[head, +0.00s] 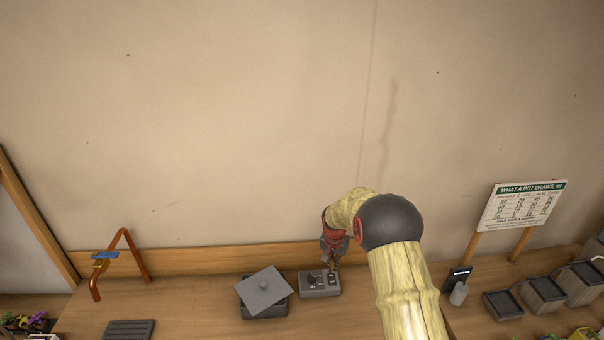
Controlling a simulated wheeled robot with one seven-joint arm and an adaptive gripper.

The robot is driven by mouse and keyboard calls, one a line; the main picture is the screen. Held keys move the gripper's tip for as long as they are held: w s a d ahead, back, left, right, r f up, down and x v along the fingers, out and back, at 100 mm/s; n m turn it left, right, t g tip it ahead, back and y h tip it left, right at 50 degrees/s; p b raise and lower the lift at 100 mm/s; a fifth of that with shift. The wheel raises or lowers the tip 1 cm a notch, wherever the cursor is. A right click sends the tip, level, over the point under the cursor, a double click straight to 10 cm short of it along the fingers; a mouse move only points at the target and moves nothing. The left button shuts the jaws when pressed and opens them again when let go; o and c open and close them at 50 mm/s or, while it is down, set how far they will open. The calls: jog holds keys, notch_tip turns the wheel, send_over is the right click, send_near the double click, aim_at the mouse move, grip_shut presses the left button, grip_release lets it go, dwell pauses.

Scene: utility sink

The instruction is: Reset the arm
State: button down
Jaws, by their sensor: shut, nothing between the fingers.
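My arm reaches up from the lower right of the head view and bends down toward the back of the wooden counter. My gripper (333,262) is at its end, small in the picture, pointing down and shut with nothing held. It is right at a small grey box with dark controls on top (318,284). I cannot tell whether the fingertips touch the box.
A dark square container (265,311) with a tilted grey lid (264,289) stands left of the box. A copper tap (120,258) and a dark slotted plate (129,329) are further left. A sign (522,207), a grey cylinder (459,294) and several dark trays (503,304) are at right.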

jog(key=s+f+n+g, duration=0.2)
jog(key=s, duration=0.5)
jog(key=s+r+n+t+b, duration=0.1)
jog(key=s+r+b, duration=0.4)
jog(key=s, duration=0.7)
jog(key=s+r+n+t+b, duration=0.1)
jog(key=s+r+t+b, duration=0.2)
jog(key=s+r, duration=0.6)
jog(key=s+r+n+t+b, duration=0.2)
jog(key=s+r+b, duration=0.5)
jog(key=s, duration=1)
jog(key=shift+s+r+y, duration=0.25)
jog(key=shift+r+y, duration=0.15)
jog(key=shift+r, duration=0.15)
